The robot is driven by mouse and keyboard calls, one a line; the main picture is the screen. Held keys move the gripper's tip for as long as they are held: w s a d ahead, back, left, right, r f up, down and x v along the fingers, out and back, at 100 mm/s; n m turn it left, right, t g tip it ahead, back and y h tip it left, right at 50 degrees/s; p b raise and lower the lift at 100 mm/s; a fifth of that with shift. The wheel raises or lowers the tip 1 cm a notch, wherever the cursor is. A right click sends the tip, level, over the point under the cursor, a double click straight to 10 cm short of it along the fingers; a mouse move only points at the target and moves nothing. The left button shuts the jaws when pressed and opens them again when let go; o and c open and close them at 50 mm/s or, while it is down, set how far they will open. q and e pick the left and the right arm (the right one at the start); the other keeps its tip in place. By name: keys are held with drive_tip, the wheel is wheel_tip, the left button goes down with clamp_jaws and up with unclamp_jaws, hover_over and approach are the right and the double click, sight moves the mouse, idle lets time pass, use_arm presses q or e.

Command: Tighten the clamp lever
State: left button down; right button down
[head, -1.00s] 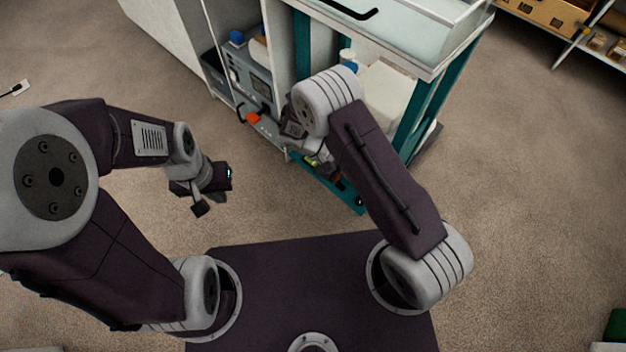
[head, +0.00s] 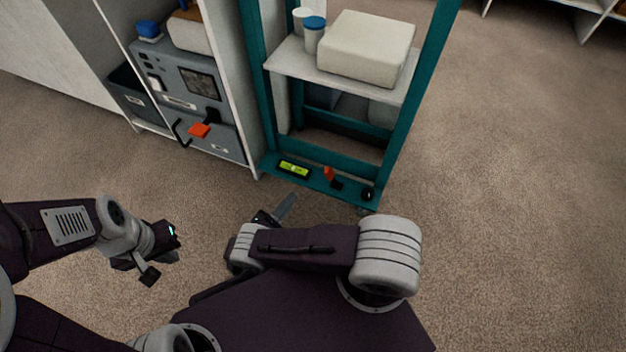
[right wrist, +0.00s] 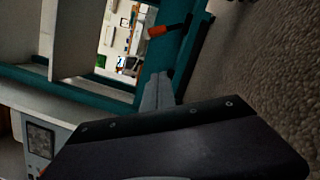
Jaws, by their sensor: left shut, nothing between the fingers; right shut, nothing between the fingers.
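An orange-handled lever (head: 329,175) with a dark stem stands on the teal lower rail (head: 313,181) of the frame. It also shows in the right wrist view as an orange grip (right wrist: 157,31) beside the teal post. My right gripper (head: 287,205) is shut and empty, in front of the rail and left of the lever, apart from it. Its grey fingers (right wrist: 157,92) point toward the frame in the right wrist view. My left gripper (head: 158,262) is shut and empty over the carpet at the left, far from the lever.
A yellow-green level (head: 293,168) and a black knob (head: 368,194) flank the lever on the rail. A shelf above holds a white block (head: 367,48) and a blue-capped bottle (head: 314,36). A grey unit (head: 178,85) at left has another orange handle (head: 199,130). Carpet at right is clear.

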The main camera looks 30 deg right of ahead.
sight(307, 184)
drive_tip(key=shift+d, duration=0.1)
drive_tip(key=b+x, duration=0.1)
drive_tip(key=x, duration=0.8)
drive_tip(key=shift+d+f+b, duration=0.15)
drive_tip(key=shift+b, duration=0.15)
drive_tip(key=shift+s+d+r, duration=0.35)
drive_tip(key=shift+d+r, duration=0.1)
drive_tip(key=shift+d, duration=0.1)
drive_tip(key=shift+s+d+r, duration=0.35)
drive_tip(key=shift+d+r, duration=0.05)
drive_tip(key=shift+d, duration=0.1)
drive_tip(key=shift+s+d+r, duration=0.3)
drive_tip(key=shift+s+r, duration=0.05)
drive_tip(key=shift+s, duration=0.05)
